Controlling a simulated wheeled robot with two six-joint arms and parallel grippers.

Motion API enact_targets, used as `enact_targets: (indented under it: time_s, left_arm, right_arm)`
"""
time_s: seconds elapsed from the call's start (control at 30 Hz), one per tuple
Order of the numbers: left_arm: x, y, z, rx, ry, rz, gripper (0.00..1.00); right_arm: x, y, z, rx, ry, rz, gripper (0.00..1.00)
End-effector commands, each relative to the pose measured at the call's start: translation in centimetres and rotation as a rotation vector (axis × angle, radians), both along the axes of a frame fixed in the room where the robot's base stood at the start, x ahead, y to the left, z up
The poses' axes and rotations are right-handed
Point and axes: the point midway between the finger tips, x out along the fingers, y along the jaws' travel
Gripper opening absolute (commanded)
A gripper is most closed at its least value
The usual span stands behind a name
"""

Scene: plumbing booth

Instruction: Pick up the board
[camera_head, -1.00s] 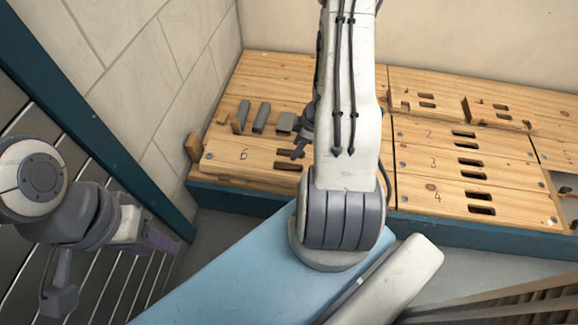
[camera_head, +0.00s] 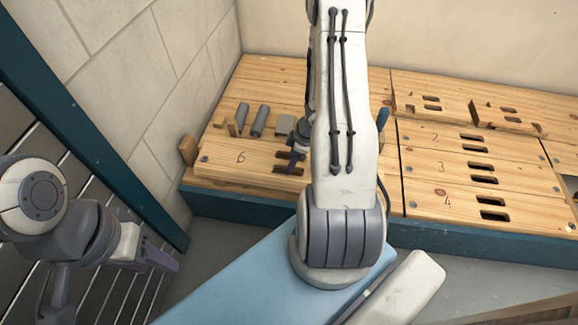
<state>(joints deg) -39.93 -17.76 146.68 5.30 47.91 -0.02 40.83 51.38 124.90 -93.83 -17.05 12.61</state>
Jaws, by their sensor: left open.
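A wooden board marked 6 (camera_head: 225,157) lies at the left end of the bench, with two dark slots near its right side. Other boards, marked 2 (camera_head: 428,138), 3 (camera_head: 425,167) and 4 (camera_head: 430,203), lie flat to the right and also have paired slots. My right gripper (camera_head: 294,158) is at the slots of board 6. It is partly hidden behind its own arm, and I cannot tell whether its fingers touch the board or are closed. My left gripper (camera_head: 160,258) is open and empty at the lower left, away from the boards.
Grey cylinders (camera_head: 259,120) and a grey block (camera_head: 285,125) sit behind board 6. A blue-handled item (camera_head: 383,118) shows right of my arm. Raised wooden pieces (camera_head: 500,117) stand at the back right. A tiled wall (camera_head: 150,90) bounds the left.

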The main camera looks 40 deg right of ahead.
Motion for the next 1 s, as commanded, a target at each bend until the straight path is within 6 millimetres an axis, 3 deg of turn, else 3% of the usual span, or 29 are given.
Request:
enact_targets:
  time_s: [0.03,0.13,1.0]
  left_arm:
    - [0.01,0.0,0.02,0.0,0.0,0.0,0.5]
    - [0.01,0.0,0.02,0.0,0.0,0.0,0.5]
    - [0.0,0.0,0.01,0.0,0.0,0.0,0.5]
  right_arm:
    - [-0.01,-0.01,0.01,0.0,0.0,0.0,0.36]
    - [-0.02,-0.01,0.0,0.0,0.0,0.0,0.0]
    - [-0.08,0.01,-0.03,0.001,0.001,-0.001,0.0]
